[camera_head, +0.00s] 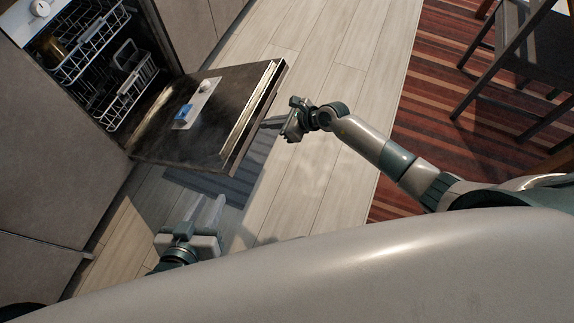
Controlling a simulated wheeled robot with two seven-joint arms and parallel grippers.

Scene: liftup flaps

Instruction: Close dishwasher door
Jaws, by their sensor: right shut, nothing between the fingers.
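The dishwasher door (225,112) is folded down and open in the head view. Its dark inner face has a white panel with a blue part, and a pale strip runs along its outer edge. The dishwasher (95,65) stands open at the upper left, with white racks showing inside. My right gripper (272,123) is shut and empty, just right of the door's outer edge; I cannot tell whether it touches the door. My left gripper (208,211) is below the door in the picture, apart from it, fingers pointing up the picture; their opening is unclear.
Grey cabinet fronts (50,185) flank the dishwasher. The wooden floor (335,55) is clear to the right of the door. A red striped rug (430,95) and a dark chair (505,75) are at the right.

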